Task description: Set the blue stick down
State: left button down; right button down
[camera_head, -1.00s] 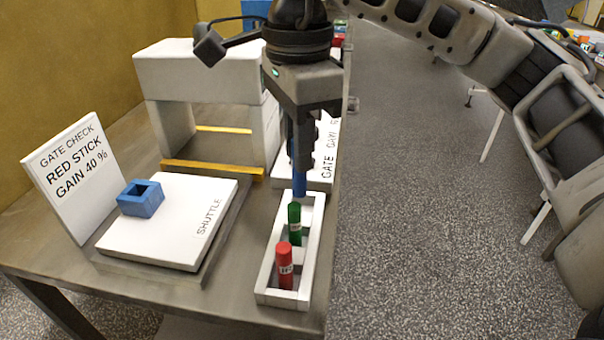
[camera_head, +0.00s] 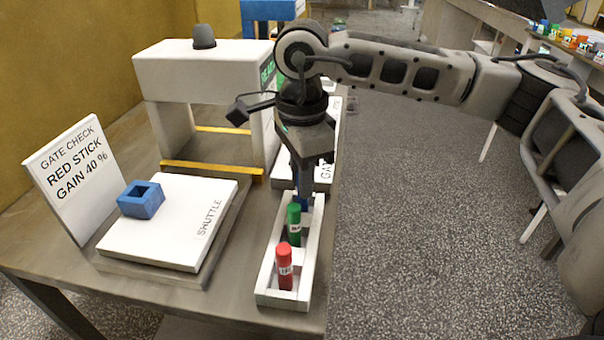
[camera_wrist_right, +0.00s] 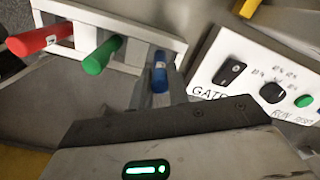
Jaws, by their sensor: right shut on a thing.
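The blue stick (camera_head: 304,203) is upright at the far end of the white rack (camera_head: 314,270), mostly hidden behind the green stick and my gripper. It also shows in the right wrist view (camera_wrist_right: 160,72), beside the rack's far end. My right gripper (camera_head: 304,192) points down and is shut on the blue stick. Whether the stick's foot touches the rack floor cannot be told. The green stick (camera_head: 294,224) and the red stick (camera_head: 284,266) stand in the rack nearer the front. My left gripper is not in view.
The shuttle plate (camera_head: 160,235) with a blue square holder (camera_head: 141,199) lies left of the rack. The white gate (camera_head: 200,75) rises at the back, with a control panel (camera_wrist_right: 265,75) beside the rack. Open floor lies to the right.

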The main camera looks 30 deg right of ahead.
jog(key=shift+f+b, duration=0.25)
jog(key=shift+b, duration=0.05)
jog(key=c, duration=1.3)
grip_release()
jog(key=shift+r, duration=0.1)
jog(key=shift+c, duration=0.2)
jog(key=shift+r+p, duration=0.2)
jog(key=shift+p, duration=0.15)
notch_tip(320, 180, up, 12)
